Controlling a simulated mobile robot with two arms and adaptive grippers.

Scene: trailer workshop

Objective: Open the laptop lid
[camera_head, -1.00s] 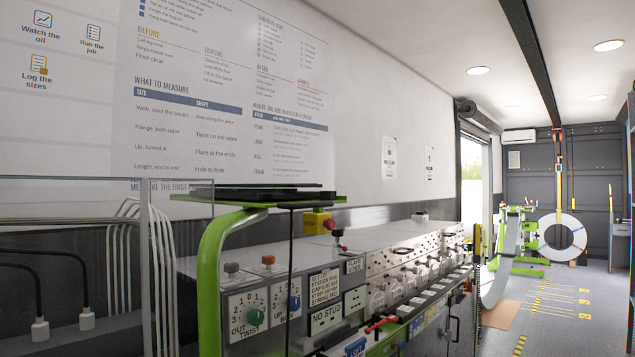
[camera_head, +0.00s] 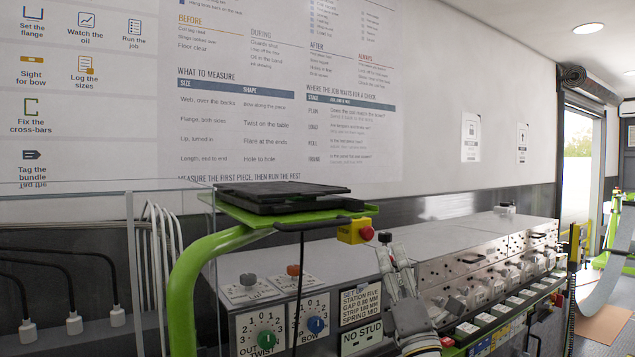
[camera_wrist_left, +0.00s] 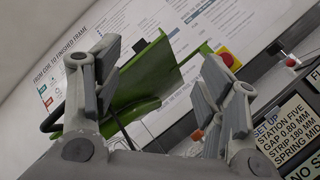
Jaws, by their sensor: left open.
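The laptop (camera_head: 283,196) is a thin black slab, apparently closed, lying flat on a small green shelf (camera_head: 345,212) on a bent green post. A dark cable hangs below it. My left gripper (camera_head: 394,257) is in the head view, right of the shelf and lower than the laptop, apart from it. In the left wrist view, the open grey fingers of my left gripper (camera_wrist_left: 162,90) frame the green shelf (camera_wrist_left: 150,78), with nothing held between them. The laptop cannot be made out clearly there. My right gripper is not in view.
A red emergency button on a yellow box (camera_head: 357,231) sits by the shelf's right end. A long machine with a control panel (camera_head: 262,328) and knobs runs below and to the right. A clear guard panel (camera_head: 70,215) stands left. A poster wall (camera_head: 285,110) is behind.

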